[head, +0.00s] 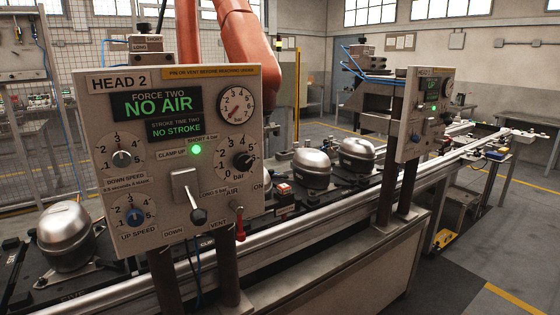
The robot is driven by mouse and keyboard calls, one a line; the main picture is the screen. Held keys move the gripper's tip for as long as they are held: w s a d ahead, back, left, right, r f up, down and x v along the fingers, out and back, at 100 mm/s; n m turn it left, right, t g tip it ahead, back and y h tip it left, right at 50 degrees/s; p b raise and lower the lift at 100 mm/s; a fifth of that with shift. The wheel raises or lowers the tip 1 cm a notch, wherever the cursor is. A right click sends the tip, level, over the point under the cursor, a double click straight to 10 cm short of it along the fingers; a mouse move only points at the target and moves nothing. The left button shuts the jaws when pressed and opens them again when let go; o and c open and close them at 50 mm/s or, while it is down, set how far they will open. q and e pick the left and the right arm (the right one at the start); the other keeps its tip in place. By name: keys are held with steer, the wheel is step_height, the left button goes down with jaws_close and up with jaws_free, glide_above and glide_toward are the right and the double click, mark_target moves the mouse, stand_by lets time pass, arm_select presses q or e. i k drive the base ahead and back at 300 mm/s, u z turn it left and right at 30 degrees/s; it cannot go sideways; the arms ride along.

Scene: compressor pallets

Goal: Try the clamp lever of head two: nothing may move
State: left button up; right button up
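The head two panel (110,185) stands close at the left, facing me. Its clamp lever (192,200) sits on a pale plate, with its dark knob low, near the word DOWN. A green lamp (196,149) is lit beside the words CLAMP UP. The display (157,104) reads FORCE TWO NO AIR, and the one below (176,130) reads STROKE TWO NO STROKE. The red air valve handle (240,225) hangs down near the word VENT. A round gauge (237,104) is at the upper right. Neither of my grippers is in view.
Silver compressors (65,237) (311,169) (357,155) sit on dark pallets along the conveyor (330,205) behind the panel. A second panel (424,110) stands further right. An orange robot arm (237,45) rises behind the head two panel.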

mark_target(198, 217)
steer(key=u, duration=1.8)
steer(key=k, duration=0.85)
steer(key=z, duration=1.85)
steer(key=i, duration=0.5)
steer(key=u, duration=0.15)
